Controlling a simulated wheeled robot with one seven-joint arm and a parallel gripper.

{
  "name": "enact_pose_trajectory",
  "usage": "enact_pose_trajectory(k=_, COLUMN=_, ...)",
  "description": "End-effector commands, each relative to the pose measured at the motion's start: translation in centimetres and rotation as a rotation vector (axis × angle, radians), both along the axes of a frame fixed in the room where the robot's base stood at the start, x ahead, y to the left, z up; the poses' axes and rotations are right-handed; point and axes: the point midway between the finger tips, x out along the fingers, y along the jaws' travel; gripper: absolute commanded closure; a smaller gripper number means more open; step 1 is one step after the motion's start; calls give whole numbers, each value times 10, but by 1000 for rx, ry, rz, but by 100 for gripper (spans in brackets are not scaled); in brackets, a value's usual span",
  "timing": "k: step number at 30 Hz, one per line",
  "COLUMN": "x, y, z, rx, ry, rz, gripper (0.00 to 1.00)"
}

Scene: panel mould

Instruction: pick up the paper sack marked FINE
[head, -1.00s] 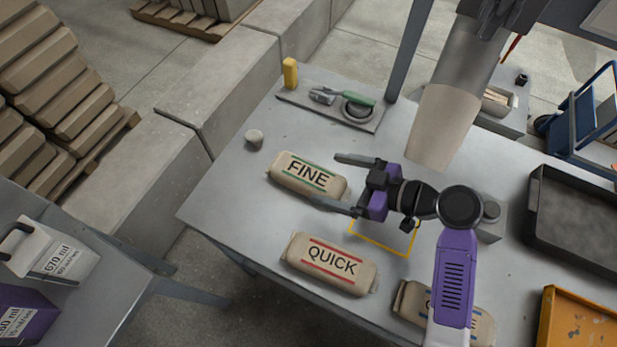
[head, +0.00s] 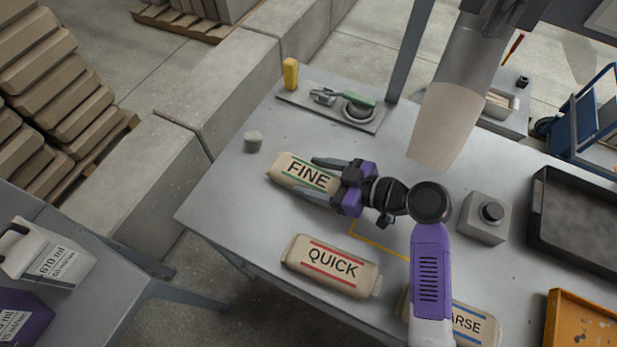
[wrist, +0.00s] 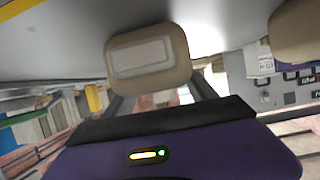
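The tan paper sack marked FINE (head: 284,168), with green stripes, lies flat on the grey table. In the head view, my gripper (head: 305,177) reaches over its right half with one finger along each long side. The fingers appear closed against the sack, though the contact is partly hidden. In the wrist view, the sack's near end (wrist: 147,58) sits between the fingers. The sack marked QUICK (head: 331,264), with red stripes, lies nearer the front edge. A third sack (head: 474,325), its label ending in ARSE, is partly hidden by my arm.
A yellow outline (head: 379,246) is marked on the table. A grey box with a round knob (head: 484,219) and a dark tray (head: 580,225) stand right. A small grey cylinder (head: 253,141) stands left of FINE. A tool board (head: 372,124) lies behind.

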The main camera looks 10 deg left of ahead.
Motion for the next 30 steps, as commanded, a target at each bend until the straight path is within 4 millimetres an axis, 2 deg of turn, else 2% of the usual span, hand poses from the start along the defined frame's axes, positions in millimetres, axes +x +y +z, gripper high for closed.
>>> enact_pose_trajectory(k=1, x=0, y=0, z=0, rx=0, ry=0, rz=0, gripper=62)
enact_pose_trajectory(k=7, x=0, y=0, z=0, rx=0, ry=0, rz=0, gripper=100)
enact_pose_trajectory(k=17, x=1, y=0, z=5, rx=3, ry=-4, rz=0, gripper=100)
enact_pose_trajectory(k=27, x=1, y=0, z=41, rx=4, ry=-6, rz=-1, gripper=100)
enact_pose_trajectory(k=30, x=-4, y=-13, z=36, rx=2, ry=-1, rz=-4, gripper=100)
